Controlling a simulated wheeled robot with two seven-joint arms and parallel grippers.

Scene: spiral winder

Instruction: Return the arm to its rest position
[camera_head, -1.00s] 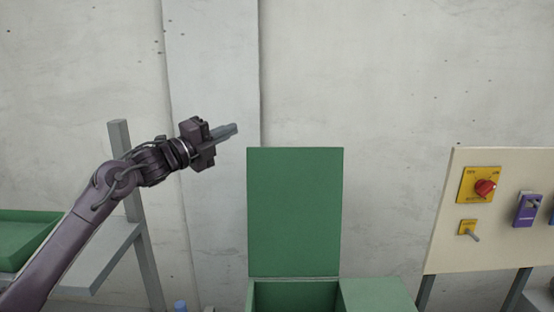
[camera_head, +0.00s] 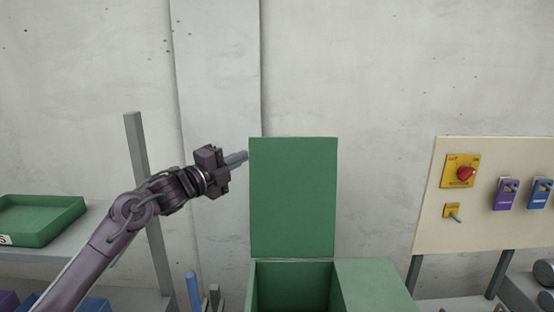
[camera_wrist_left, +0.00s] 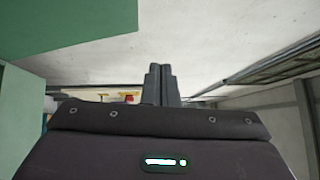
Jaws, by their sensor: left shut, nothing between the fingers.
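My left arm comes in from the lower left in the head view, and its gripper (camera_head: 240,158) is raised, pointing right. Its fingertips appear beside the upper left edge of the raised green lid (camera_head: 293,195); I cannot tell the gap in depth. In the left wrist view the two grey fingers (camera_wrist_left: 161,84) are together with nothing between them. The right gripper does not show.
The green box (camera_head: 375,283) under the lid stands open at the bottom middle. A green tray (camera_head: 65,225) sits on a grey shelf at left. The wall behind is bare.

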